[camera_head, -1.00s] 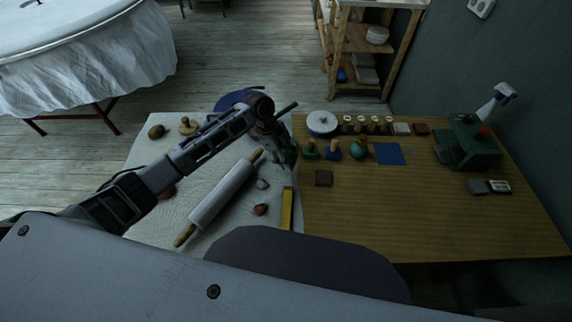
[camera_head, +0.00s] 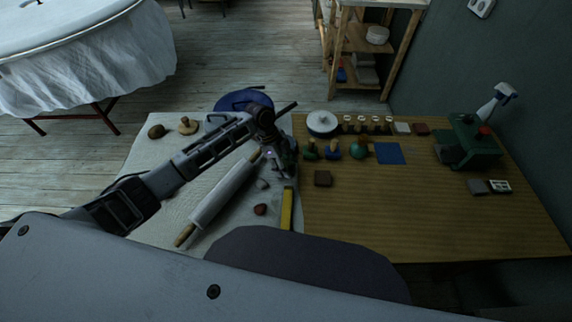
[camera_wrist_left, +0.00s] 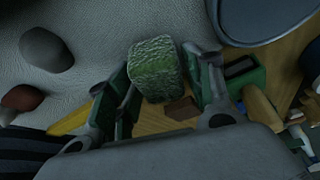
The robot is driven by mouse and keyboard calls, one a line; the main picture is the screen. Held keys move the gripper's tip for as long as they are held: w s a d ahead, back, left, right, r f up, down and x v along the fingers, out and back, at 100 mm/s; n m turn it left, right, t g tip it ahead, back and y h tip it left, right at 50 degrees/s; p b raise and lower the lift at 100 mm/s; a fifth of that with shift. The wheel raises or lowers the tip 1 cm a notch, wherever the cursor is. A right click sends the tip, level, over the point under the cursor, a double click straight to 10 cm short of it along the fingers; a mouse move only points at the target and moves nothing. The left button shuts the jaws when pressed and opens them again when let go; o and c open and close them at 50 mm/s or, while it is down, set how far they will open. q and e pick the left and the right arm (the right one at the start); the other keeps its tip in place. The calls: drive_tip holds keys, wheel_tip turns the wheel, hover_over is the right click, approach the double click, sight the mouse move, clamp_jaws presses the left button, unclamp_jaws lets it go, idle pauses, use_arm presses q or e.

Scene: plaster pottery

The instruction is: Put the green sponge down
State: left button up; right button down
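The green sponge (camera_wrist_left: 153,68) is a rough, blocky piece between the two fingers of my left gripper (camera_wrist_left: 160,76) in the left wrist view. Both fingertips appear to press on its sides. In the head view my left gripper (camera_head: 287,163) hangs over the seam between the white cloth and the wooden table; the sponge is too dark and covered there to make out clearly. Whether its underside touches the surface cannot be told. My right gripper is not in either view.
The rolling pin (camera_head: 224,190) and yellow bar (camera_head: 287,208) lie close by on the white cloth (camera_head: 150,222). The table's front right (camera_head: 430,220) is clear.

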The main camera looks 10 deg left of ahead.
use_arm(q)
drive_tip(key=shift+o, duration=0.2)
drive_tip(key=shift+r, duration=0.1)
drive_tip(key=v, duration=1.2)
drive_tip(key=shift+d+r, duration=0.1)
idle(0.3)
drive_tip(key=shift+s, duration=0.1)
idle(0.5)
